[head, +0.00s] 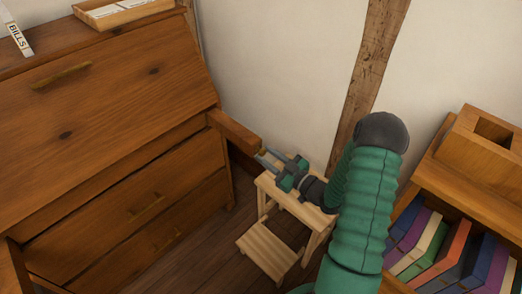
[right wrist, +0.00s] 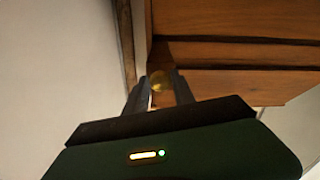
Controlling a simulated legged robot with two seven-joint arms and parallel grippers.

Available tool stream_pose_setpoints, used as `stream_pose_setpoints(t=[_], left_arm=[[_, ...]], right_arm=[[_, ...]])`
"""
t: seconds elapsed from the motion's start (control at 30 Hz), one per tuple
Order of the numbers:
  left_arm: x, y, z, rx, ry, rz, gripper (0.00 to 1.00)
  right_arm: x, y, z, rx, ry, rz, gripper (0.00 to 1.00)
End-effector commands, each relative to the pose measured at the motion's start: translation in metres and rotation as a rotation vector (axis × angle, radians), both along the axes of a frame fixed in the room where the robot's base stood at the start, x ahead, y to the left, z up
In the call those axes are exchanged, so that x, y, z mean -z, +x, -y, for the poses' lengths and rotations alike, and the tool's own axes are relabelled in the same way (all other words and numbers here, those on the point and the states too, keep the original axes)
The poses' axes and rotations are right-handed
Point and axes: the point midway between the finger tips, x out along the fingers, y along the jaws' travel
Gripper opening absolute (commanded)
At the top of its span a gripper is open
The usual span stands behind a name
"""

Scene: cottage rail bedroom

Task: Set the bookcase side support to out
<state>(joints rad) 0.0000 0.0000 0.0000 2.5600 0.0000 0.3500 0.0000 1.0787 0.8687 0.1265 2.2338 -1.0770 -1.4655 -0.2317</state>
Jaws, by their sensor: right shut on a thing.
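The wooden desk-like bookcase (head: 110,110) stands at the left with its sloped front panel closed. A wooden side support bar (head: 235,130) sticks out from its right front edge, below the panel. My right gripper (head: 262,155) is at the outer end of this bar. My left gripper is not in view.
A light wooden step stool (head: 265,250) stands on the floor under my right arm. A low bookshelf (head: 480,165) with several coloured books is at the right. A tray (head: 125,10) and a bills holder (head: 18,40) sit on top of the bookcase. A wall is behind.

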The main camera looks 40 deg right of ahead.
Motion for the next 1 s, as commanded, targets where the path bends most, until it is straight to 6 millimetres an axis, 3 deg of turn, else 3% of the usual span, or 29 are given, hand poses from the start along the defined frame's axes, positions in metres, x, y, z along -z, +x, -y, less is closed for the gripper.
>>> stream_pose_setpoints(t=[0.3, 0.33, 0.5, 0.83, 1.0], left_arm=[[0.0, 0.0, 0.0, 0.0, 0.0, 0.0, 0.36], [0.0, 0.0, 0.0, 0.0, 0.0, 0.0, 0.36], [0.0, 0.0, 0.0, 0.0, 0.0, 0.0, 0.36], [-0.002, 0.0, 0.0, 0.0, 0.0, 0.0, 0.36], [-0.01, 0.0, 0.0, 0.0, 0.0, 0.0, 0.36]], right_arm=[[0.0, -0.001, 0.001, 0.002, -0.002, 0.003, 0.0], [0.0, -0.001, 0.001, 0.002, -0.002, 0.003, 0.32], [0.0, -0.001, 0.001, 0.001, -0.002, 0.001, 0.52], [0.0, -0.005, 0.001, 0.001, 0.0, 0.0, 0.52], [-0.001, -0.035, 0.005, 0.005, 0.001, -0.003, 0.52]])
